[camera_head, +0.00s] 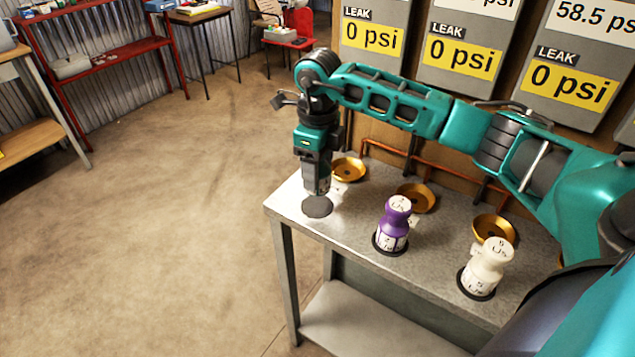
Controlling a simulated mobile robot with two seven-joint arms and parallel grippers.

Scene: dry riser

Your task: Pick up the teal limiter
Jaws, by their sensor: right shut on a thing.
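My right gripper (318,190) points down over the left end of the metal bench, just above a bare dark round pad (317,207). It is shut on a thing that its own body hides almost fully. No teal limiter stands in open view on the bench. A purple limiter (394,222) stands upright on the middle pad. A white limiter (487,264) stands upright on the right pad. My left gripper is not in view.
Several brass dishes (416,197) sit along the back of the metal bench (345,240), near copper pipes (410,157). Panels reading "LEAK 0 psi" (462,57) stand behind. Red shelves (100,62) are far left. The floor left of the bench is clear.

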